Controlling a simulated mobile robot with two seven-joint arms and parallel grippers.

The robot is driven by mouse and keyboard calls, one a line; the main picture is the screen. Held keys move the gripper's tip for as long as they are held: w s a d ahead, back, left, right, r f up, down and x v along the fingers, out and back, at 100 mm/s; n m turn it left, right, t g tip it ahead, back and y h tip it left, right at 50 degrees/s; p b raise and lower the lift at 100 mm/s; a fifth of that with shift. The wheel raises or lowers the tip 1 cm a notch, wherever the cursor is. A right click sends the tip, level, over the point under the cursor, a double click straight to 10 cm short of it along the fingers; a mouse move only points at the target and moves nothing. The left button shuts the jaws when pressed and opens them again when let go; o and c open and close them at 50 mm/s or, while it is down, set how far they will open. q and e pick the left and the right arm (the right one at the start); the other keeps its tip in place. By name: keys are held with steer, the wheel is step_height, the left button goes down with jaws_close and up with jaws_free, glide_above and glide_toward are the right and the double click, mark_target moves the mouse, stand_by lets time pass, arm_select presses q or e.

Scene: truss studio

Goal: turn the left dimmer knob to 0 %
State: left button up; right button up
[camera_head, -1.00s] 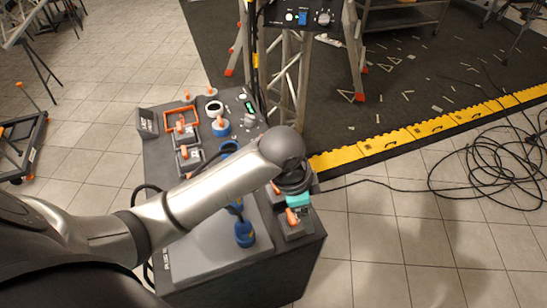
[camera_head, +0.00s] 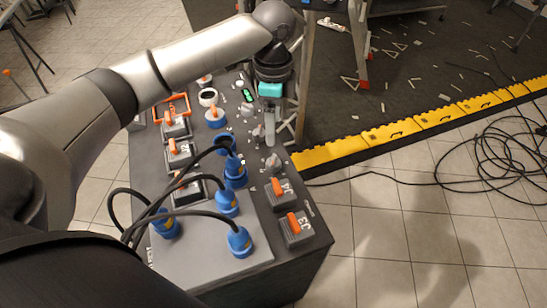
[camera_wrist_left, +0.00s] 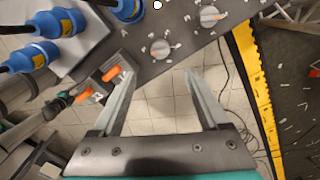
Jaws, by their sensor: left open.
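Grey round dimmer knobs stand in a row along the right side of the dark console (camera_head: 318,240). The head view shows a near knob (camera_head: 273,162), a middle knob (camera_head: 258,132) and a far knob (camera_head: 246,109). I cannot tell which is the left dimmer; their scales are too small to read. My right gripper is out of view.
Orange-handled switches (camera_head: 293,223) sit on the near right of the console. Blue plugs (camera_head: 239,240) with black cables fill its near left. A truss leg (camera_head: 305,75) stands close behind my gripper. A yellow cable ramp (camera_head: 365,146) and loose cable lie on the floor.

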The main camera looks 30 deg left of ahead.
mark_target(274, 159)
arm_select(q)
step_height(274, 159, down, 12)
steer(key=b, duration=0.3)
steer(key=shift+r, duration=0.15)
steer(key=shift+f, duration=0.35)
steer(key=c, duration=0.7)
jaws_close()
